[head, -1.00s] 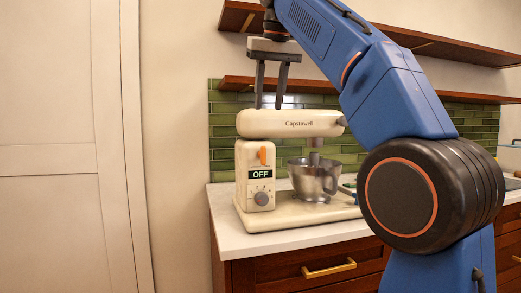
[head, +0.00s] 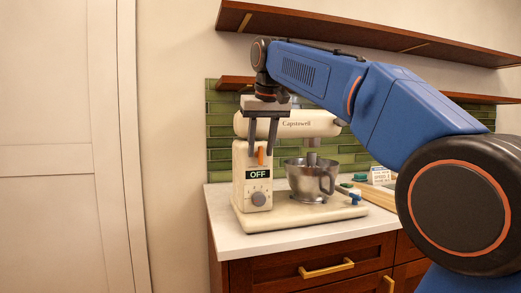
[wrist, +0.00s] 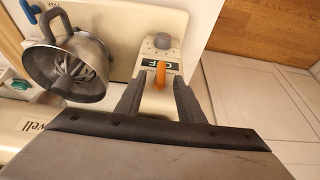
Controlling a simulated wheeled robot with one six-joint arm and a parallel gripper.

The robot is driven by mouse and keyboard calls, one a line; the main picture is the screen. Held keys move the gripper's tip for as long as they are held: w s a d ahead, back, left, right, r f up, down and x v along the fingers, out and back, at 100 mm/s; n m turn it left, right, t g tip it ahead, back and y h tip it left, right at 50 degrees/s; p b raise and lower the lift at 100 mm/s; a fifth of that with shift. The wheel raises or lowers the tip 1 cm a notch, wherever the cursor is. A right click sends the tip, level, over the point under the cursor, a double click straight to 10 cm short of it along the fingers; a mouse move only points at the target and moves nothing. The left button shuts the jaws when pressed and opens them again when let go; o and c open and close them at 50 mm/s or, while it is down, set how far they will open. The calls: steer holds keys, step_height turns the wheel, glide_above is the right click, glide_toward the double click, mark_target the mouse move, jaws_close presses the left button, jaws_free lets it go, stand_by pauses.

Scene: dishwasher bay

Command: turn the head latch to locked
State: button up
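The cream stand mixer (head: 290,124) stands on the counter, with its head level over a steel bowl (head: 308,180). The orange head latch (head: 261,156) is on the front of its column, above a display reading OFF; it looks upright in the head view. In the wrist view the latch (wrist: 160,75) shows between the fingers. My gripper (head: 262,153) points down in front of the column, its fingers open on either side of the latch, with gaps visible in the wrist view (wrist: 160,93). Whether a finger touches the latch cannot be told.
A grey knob (head: 259,198) sits below the display. The bowl and a blue-tipped lever (head: 355,196) are to the right. Wooden shelves (head: 350,30) hang above. The white counter (head: 225,222) is clear at the front left, and a pale door (head: 60,150) stands at left.

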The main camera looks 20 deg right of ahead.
steer(key=shift+w+f, duration=0.15)
steer(key=shift+f, duration=0.25)
jaws_close()
